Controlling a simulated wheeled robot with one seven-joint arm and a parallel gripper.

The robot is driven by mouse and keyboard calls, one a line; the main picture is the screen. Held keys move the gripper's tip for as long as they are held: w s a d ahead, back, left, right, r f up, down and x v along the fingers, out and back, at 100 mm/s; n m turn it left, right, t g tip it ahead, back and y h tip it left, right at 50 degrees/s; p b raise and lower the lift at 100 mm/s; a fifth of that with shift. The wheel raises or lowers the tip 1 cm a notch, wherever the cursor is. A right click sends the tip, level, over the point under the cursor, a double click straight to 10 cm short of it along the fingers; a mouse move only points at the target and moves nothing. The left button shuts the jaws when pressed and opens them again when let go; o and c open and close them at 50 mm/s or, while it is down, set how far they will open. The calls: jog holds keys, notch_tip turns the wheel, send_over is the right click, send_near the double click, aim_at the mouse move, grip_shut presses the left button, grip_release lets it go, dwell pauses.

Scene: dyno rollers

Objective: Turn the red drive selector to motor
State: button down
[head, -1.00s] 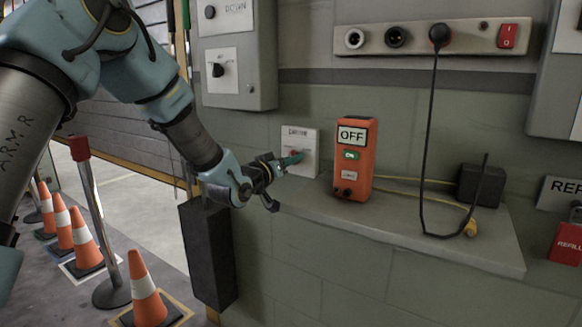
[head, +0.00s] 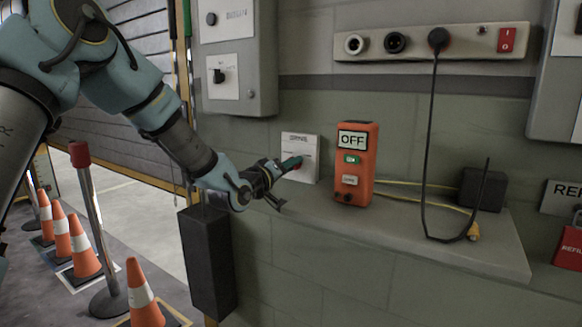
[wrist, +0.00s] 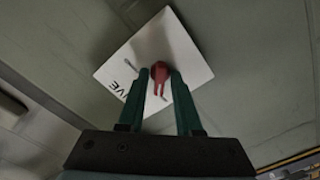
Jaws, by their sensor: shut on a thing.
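The red drive selector (wrist: 159,73) sits on a white plate (wrist: 118,72) whose lettering is partly visible in the wrist view. In the head view the same plate (head: 311,160) is on the wall above the shelf, and my gripper covers most of the knob. My gripper (head: 291,163) reaches it from the left. In the wrist view its two green fingers (wrist: 160,88) lie one on each side of the red knob, shut on it. The plate looks rotated in the wrist view. The head view is too small to read the selector's setting.
An orange box (head: 356,165) reading OFF stands on the shelf (head: 440,238) close right of the plate. A black cable hangs from the socket strip (head: 470,41). A grey cabinet (head: 240,85) is above left. Cones (head: 143,296) and a post stand on the floor at left.

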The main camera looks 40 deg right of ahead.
jog(key=shift+f, duration=0.1)
jog(key=c, duration=0.9)
grip_release()
jog(key=b+v, duration=0.2)
jog(key=v, duration=0.8)
jog(key=shift+a, duration=0.4)
